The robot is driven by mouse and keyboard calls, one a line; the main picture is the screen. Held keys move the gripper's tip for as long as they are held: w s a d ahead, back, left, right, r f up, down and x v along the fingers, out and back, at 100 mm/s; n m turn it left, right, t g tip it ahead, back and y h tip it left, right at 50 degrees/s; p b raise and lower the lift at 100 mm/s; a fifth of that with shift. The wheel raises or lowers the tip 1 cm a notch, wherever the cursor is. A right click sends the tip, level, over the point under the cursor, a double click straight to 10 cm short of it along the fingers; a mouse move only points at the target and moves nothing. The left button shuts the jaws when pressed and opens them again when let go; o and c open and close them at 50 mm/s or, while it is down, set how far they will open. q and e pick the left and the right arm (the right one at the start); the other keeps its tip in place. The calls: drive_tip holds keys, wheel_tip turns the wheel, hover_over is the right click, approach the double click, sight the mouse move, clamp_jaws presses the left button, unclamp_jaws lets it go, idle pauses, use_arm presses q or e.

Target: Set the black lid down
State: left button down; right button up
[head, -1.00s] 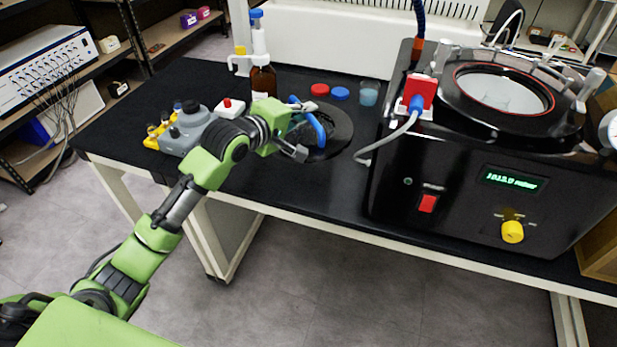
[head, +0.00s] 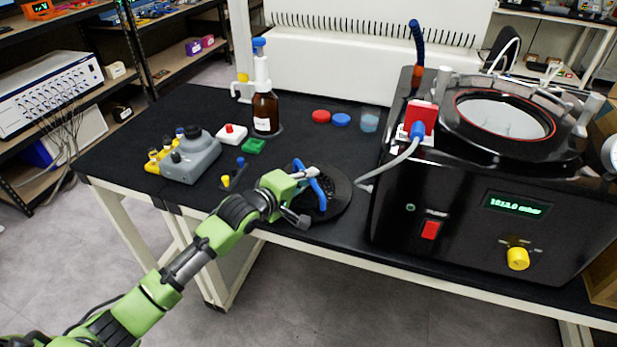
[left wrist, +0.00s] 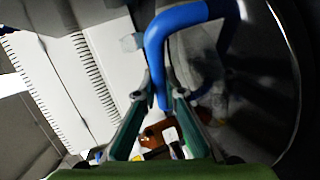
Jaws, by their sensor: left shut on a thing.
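The black lid (head: 341,203) is a round dark disc with a blue handle (head: 319,193) on top. It is over the black bench top, left of the freeze dryer and close to the front edge. My left gripper (head: 304,193) is shut on the blue handle. I cannot tell whether the lid touches the bench or hangs just above it. In the left wrist view the blue handle (left wrist: 185,18) passes between the fingers, and the dark lid (left wrist: 262,100) fills the right side. My right gripper is not in view.
The black freeze dryer (head: 460,205) stands close to the lid's right. Behind are a brown bottle (head: 265,113), red cap (head: 321,116), blue cap (head: 341,120) and beaker (head: 369,121). A grey device (head: 192,158) stands left. Bench (head: 300,145) behind the lid is clear.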

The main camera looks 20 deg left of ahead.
use_arm(q)
drive_tip(key=shift+r, duration=0.15)
drive_tip(key=c, duration=2.4)
unclamp_jaws()
drive_tip(key=shift+f, duration=0.25)
drive_tip(key=shift+c, duration=0.2)
drive_tip(key=o, duration=0.3)
drive_tip(key=shift+r, duration=0.15)
drive_tip(key=shift+s, duration=0.25)
drive_tip(key=v, duration=1.1)
drive_tip(key=shift+s+a+r, duration=0.1)
drive_tip(key=shift+s+a, duration=0.05)
drive_tip(key=shift+s, duration=0.15)
